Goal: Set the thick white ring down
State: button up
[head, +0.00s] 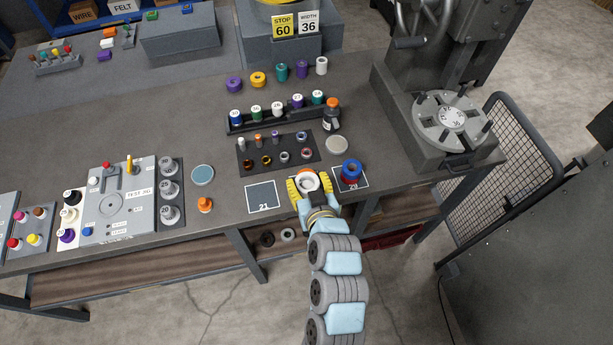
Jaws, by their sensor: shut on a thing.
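The gap, if any, between ring and tabletop cannot be told. Left of it is a dark marked square labelled 21 (262,198), which is bare. Right of it is another marked square (361,184), labelled 20 or similar, bearing a blue ring on top of a dark red one (351,171).
A black tray of small rings and pegs (273,151) lies behind my gripper, with a rack of numbered spools (277,113) beyond. A grey press (440,125) stands at right.

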aim_at(308, 178)
jog(key=shift+d+b+x, duration=0.15)
jog(key=shift+b+x, duration=0.55)
jog(key=shift+b, duration=0.2)
jog(key=shift+d+b+x, duration=0.15)
jog(key=shift+b+x, duration=0.5)
jog(key=shift+b, duration=0.2)
jog(key=shift+w, duration=0.35)
jog(key=w+f, duration=0.5)
jog(key=shift+w+f, duration=0.15)
jog(key=shift+w, duration=0.15)
jog(key=shift+w+f+p, duration=0.3)
jog(key=shift+w+f, duration=0.35)
jog(key=shift+f, duration=1.65)
jog(key=shift+f, duration=0.2)
jog(key=o, duration=1.2)
jog(key=shift+o, duration=0.2)
